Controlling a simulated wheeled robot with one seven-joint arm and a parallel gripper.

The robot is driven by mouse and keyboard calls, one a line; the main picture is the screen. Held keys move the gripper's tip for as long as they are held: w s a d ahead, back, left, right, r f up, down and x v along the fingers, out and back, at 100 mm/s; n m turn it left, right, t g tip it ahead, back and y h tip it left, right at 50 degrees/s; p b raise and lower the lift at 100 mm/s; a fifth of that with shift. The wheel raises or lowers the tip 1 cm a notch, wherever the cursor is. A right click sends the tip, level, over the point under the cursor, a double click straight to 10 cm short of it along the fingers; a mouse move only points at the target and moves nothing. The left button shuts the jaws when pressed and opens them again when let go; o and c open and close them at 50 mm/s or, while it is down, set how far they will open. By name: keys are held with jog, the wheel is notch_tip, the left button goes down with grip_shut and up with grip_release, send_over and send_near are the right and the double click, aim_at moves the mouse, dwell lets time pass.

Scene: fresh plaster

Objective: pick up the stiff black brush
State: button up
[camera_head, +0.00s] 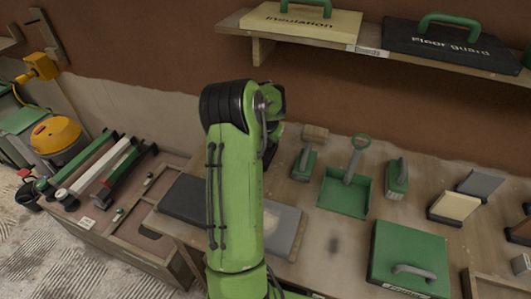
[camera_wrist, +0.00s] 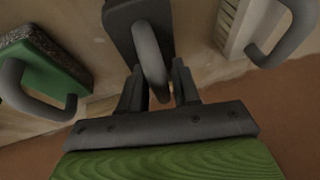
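A dark, nearly black block with a grey loop handle, which looks like the stiff black brush (camera_wrist: 124,22), lies at the top middle of the wrist view. Its bristles cannot be made out. My gripper (camera_wrist: 157,72) is open, with its two dark fingers on either side of the handle's near end. Gaps show beside the handle, so it does not look clamped. In the head view my green arm hides the brush and most of my gripper.
In the wrist view a green block (camera_wrist: 62,72) with a grey handle lies left, and a cream brush (camera_wrist: 236,30) right. In the head view a green dustpan (camera_head: 345,198) and green box (camera_head: 408,250) stand on the bench. A shelf (camera_head: 375,52) overhangs behind.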

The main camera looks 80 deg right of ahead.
jog(key=shift+a+r, duration=0.1)
jog(key=shift+c, duration=0.3)
grip_shut()
notch_tip(320, 180, up, 10)
jog(key=p, duration=0.2)
jog(key=shift+p, duration=0.4)
jog(key=shift+c, duration=1.2)
grip_release()
grip_shut()
